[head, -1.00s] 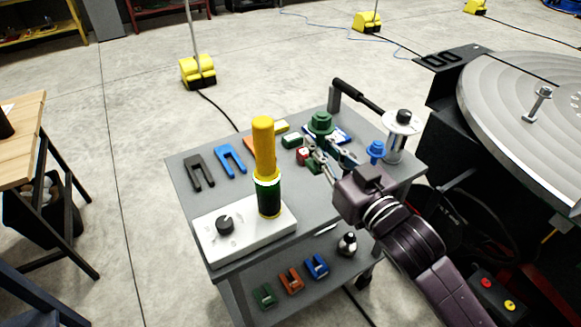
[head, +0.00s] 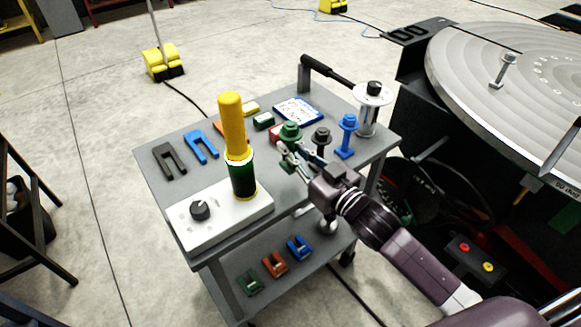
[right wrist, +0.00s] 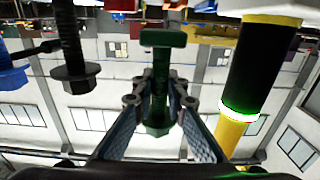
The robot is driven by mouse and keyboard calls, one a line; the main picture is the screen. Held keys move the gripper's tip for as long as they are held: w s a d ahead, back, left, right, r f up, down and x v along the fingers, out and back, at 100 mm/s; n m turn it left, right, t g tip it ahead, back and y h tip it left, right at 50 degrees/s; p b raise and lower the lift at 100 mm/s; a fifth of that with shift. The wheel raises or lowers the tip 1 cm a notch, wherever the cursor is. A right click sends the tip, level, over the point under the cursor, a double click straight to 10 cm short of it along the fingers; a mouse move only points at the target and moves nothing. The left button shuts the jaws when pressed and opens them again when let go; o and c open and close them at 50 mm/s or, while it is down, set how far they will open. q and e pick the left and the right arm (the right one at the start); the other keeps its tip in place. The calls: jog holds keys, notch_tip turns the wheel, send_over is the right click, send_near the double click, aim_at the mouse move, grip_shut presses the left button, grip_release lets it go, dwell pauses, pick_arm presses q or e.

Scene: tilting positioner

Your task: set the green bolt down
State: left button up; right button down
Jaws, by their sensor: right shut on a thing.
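The green bolt (head: 290,131) is upright over the cart's top, left of the black bolt (head: 321,138) and the blue bolt (head: 347,135). My right gripper (head: 287,149) is shut on it. In the right wrist view, which looks upside down, the green bolt (right wrist: 160,90) stands between the two fingers (right wrist: 158,102), its wide end plate toward the top of the picture. My left gripper is not in view.
The round positioner table (head: 460,70) is right of the cart.

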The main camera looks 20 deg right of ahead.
aim_at(293, 169)
jog(key=shift+f, duration=2.9)
jog(key=shift+f, duration=0.15)
jog(key=c, duration=1.9)
grip_release()
jog(key=shift+f, duration=0.1)
jog(key=shift+c, duration=0.2)
jog(key=shift+r, duration=0.2)
jog(key=shift+s+f, duration=0.15)
jog(key=shift+s, duration=0.2)
jog(key=b+v, duration=0.1)
jog(key=v, duration=1)
jog(key=shift+s+d+b, duration=0.15)
jog(key=shift+s+b, duration=0.05)
jog(key=shift+b, duration=0.2)
